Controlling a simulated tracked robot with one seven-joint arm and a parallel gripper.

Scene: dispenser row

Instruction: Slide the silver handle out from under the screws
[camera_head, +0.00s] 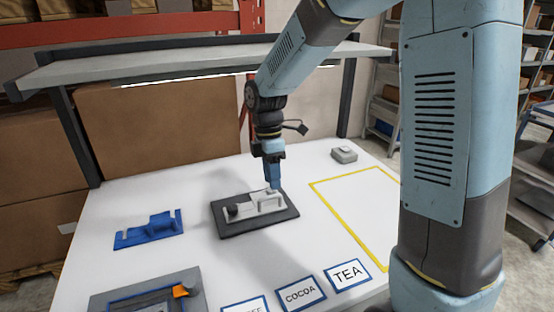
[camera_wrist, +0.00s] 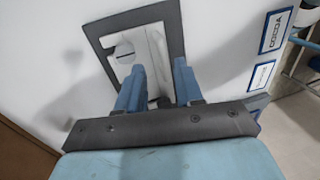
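A silver-grey handle (camera_head: 262,204) lies on a dark grey plate (camera_head: 238,230) in the middle of the table. In the wrist view the handle (camera_wrist: 152,48) shows pale inside the plate's dark frame (camera_wrist: 140,16). My gripper (camera_head: 275,186) points down at the handle's far right end in the head view. In the wrist view its blue fingers (camera_wrist: 159,68) stand apart, with part of the handle showing between and beyond them. I cannot tell whether they touch it. A dark round knob (camera_head: 231,211) sits at the handle's left end. The screws are too small to make out.
A blue bracket-like part (camera_head: 150,232) lies to the left. A grey unit with an orange piece (camera_head: 181,291) stands at front left. COCOA (camera_head: 300,294) and TEA (camera_head: 348,274) labels lie in front. A small grey block (camera_head: 344,155) is at back right. The yellow-outlined area (camera_head: 365,215) is empty.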

